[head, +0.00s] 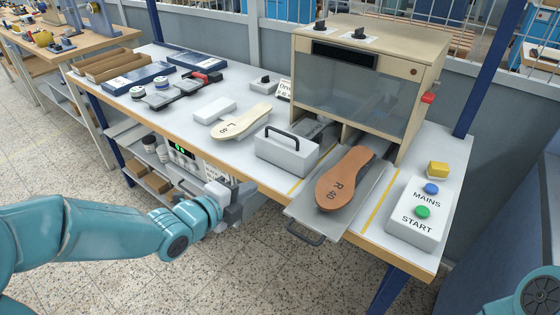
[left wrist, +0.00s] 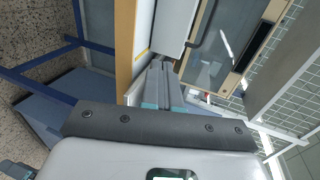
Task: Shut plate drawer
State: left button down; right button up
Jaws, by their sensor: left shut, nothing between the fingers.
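The plate drawer (head: 293,208) is a grey tray pulled out of the front of the wooden cabinet press (head: 420,62), past the table's front edge. Its dark handle (head: 305,234) hangs at its front end. A brown sole marked R 40 (head: 343,180) lies on it. My left gripper (head: 246,194) is in front of the table edge, left of the drawer handle and apart from it. In the left wrist view its fingers (left wrist: 165,85) are shut with nothing between them. My right gripper is not in view.
A grey block with a handle (head: 285,154) stands left of the drawer. A pale sole marked L (head: 241,121) lies further left. A control box (head: 419,210) with MAINS and START buttons stands on the right. Floor is free before the drawer.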

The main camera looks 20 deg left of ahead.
pick_arm(q)
jog(key=p, duration=0.2)
send_near(290, 165)
jog(key=x, duration=0.5)
jog(key=shift+w+f, duration=0.1)
jog(key=shift+w+d, duration=0.2)
jog(key=shift+w, duration=0.35)
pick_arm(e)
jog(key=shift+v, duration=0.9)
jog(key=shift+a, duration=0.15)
